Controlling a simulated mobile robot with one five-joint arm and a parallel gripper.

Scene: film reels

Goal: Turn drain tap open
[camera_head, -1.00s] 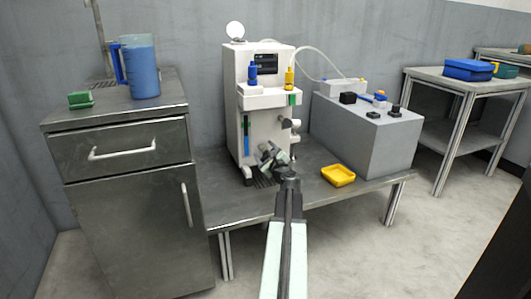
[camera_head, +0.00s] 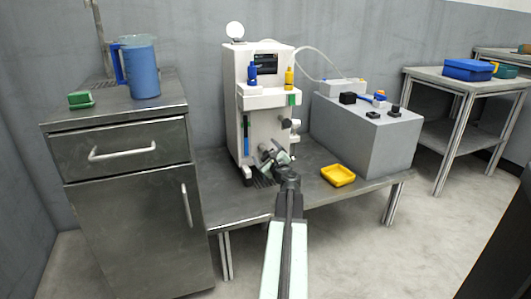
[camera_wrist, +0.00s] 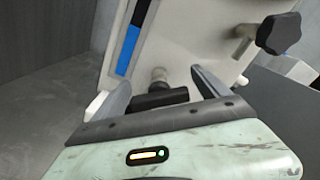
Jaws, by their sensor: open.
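The white machine (camera_head: 258,75) stands on the low metal table. In the wrist view, the drain tap (camera_wrist: 160,98) shows as a dark crossbar handle on a grey stem, low on the machine's pale front. My gripper (camera_wrist: 158,76) is open, with one finger on each side of the tap. The crossbar lies roughly level across the gap, and I cannot tell whether a finger touches it. In the head view, my gripper (camera_head: 268,157) is at the machine's lower front and largely hides the tap.
A dark lobed knob (camera_wrist: 279,33) sticks out right of the tap. A blue gauge strip (camera_wrist: 128,50) is on the left. A yellow tray (camera_head: 338,175) and a grey box (camera_head: 365,140) stand to the right on the table (camera_head: 240,205). A steel cabinet (camera_head: 130,190) stands left.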

